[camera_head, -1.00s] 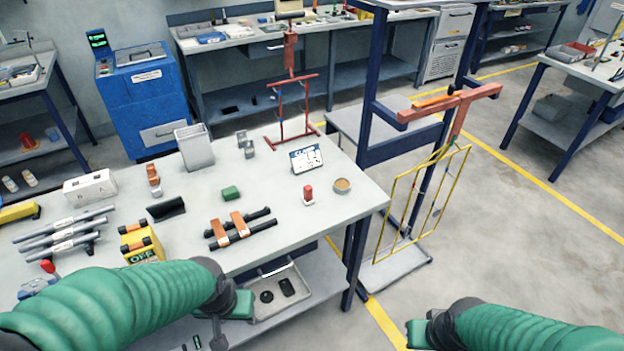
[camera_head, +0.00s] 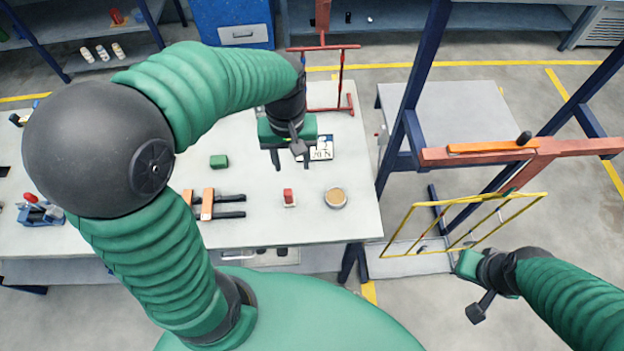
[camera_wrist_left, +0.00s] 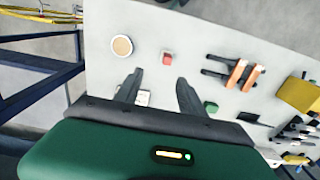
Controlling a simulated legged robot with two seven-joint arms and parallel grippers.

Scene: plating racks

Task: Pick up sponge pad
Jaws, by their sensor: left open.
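A small green block (camera_head: 219,161), probably the sponge pad, lies on the grey table (camera_head: 250,225); in the left wrist view it shows (camera_wrist_left: 211,106) beside the right finger. My left gripper (camera_head: 291,160) is open and empty, pointing down above the table, to the right of the green block. In the left wrist view its two fingers (camera_wrist_left: 159,80) stand apart. A small white sign (camera_head: 321,148) is partly hidden behind this gripper. My right gripper (camera_head: 479,298) is off the table at the right; its jaw opening is unclear.
A red-topped block (camera_head: 289,197) and a round tan-topped tin (camera_head: 335,197) stand in front of my left gripper. Orange-and-black clamps (camera_head: 208,204) lie at the front left. A red stand (camera_head: 342,75) rises at the back. A yellow wire frame (camera_head: 465,225) hangs right of the table.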

